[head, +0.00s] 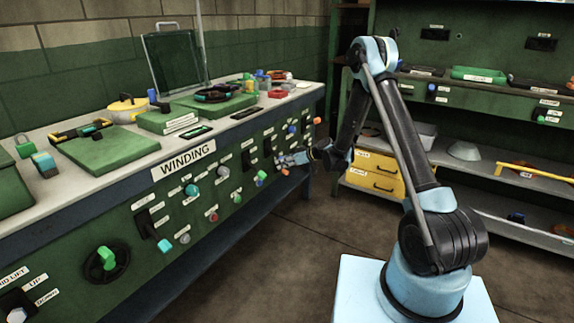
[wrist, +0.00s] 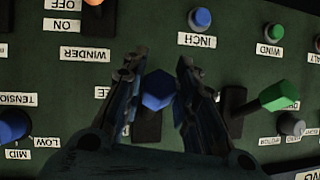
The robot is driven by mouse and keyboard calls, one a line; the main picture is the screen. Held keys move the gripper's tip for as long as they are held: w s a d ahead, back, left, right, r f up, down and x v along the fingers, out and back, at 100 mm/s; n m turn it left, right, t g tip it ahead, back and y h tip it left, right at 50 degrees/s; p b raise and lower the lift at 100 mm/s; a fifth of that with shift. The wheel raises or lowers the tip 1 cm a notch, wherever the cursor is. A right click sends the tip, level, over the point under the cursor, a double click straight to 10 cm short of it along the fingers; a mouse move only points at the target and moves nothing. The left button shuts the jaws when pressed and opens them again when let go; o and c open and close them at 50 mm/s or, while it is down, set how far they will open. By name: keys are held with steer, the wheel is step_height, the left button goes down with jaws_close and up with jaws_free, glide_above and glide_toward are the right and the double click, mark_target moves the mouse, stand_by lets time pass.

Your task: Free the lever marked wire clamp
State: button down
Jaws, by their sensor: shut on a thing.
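My gripper (wrist: 158,102) is shut on a blue six-sided sleeve (wrist: 157,90) in the wrist view, one finger on each side of it. The sleeve sits at the end of a dark lever that stands out from the green panel; a dark slot plate (wrist: 148,127) shows below it. A label (wrist: 101,92) beside the left finger is partly covered, and I cannot read "wire clamp" on any label. In the head view my gripper (head: 296,158) is at the front of the green panel, small and partly merged with the controls behind it.
In the wrist view, a green-handled lever (wrist: 272,97) stands close to the right finger. A blue INCH button (wrist: 200,18) and a blue tension knob (wrist: 14,124) are nearby. In the head view, the bench (head: 227,125) carries loose items; open floor (head: 250,265) lies before it.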

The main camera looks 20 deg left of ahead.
steer(key=shift+w+d+f, duration=0.1)
steer(key=shift+w+d, duration=0.05)
steer(key=shift+w, duration=0.1)
steer(key=c, duration=1.2)
jaws_free()
steer(key=shift+c, duration=0.2)
steer(key=shift+s, duration=0.1)
steer(key=v, duration=1.1)
steer(key=shift+d+r, duration=0.2)
steer(key=shift+d, duration=0.1)
